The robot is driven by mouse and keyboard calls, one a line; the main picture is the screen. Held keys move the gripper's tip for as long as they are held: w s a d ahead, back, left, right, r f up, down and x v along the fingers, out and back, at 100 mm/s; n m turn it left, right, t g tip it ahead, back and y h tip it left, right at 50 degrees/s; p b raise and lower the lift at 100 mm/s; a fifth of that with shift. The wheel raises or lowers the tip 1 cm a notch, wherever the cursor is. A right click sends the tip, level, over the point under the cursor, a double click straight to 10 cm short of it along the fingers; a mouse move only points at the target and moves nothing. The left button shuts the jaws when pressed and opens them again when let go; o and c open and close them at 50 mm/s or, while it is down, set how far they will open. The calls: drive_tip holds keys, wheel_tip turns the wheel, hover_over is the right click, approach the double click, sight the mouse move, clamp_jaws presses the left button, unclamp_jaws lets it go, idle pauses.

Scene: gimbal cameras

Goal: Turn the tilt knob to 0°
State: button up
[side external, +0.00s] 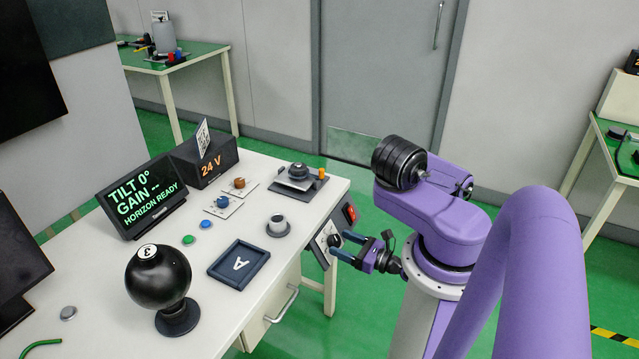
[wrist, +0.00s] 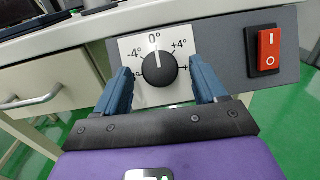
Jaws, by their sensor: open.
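The tilt knob (wrist: 160,71) is a round black dial on a white scale plate (wrist: 128,46) on the grey front panel. Its white pointer line points up at the 0° mark, between -4° and +4°. My gripper (wrist: 161,82) is open, with one blue finger on each side of the knob; visible gaps separate them from it. In the side view my gripper (side external: 346,249) faces the knob (side external: 334,240) at the table's front. The display (side external: 143,196) reads "TILT 0°", "GAIN --" and "HORIZON READY".
A red rocker switch (wrist: 269,49) sits right of the knob on the panel. A drawer handle (wrist: 31,102) juts out at left.

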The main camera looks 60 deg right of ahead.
drive_tip(key=s+a, duration=0.1)
drive_tip(key=s, duration=1.6)
drive_tip(key=s+d+r+n+g+y, duration=0.1)
drive_tip(key=d+r+n+g+y, duration=0.6)
drive_tip(key=n+y, duration=0.45)
drive_tip(key=w+r+n+g+h, duration=0.3)
drive_tip(key=w+r+n+g, duration=0.9)
drive_tip(key=w+n+g, duration=0.3)
drive_tip(key=w+a+r+n+h, duration=0.2)
drive_tip(key=a+r+n, duration=0.3)
drive_tip(key=a, duration=0.4)
drive_tip(key=w+a+r+n+h, duration=0.3)
drive_tip(key=a+r+n+h, duration=0.2)
drive_tip(key=a, duration=0.4)
drive_tip(key=shift+a+r+n, duration=0.2)
drive_tip(key=shift+r+n, duration=0.05)
drive_tip(key=shift+n, duration=0.5)
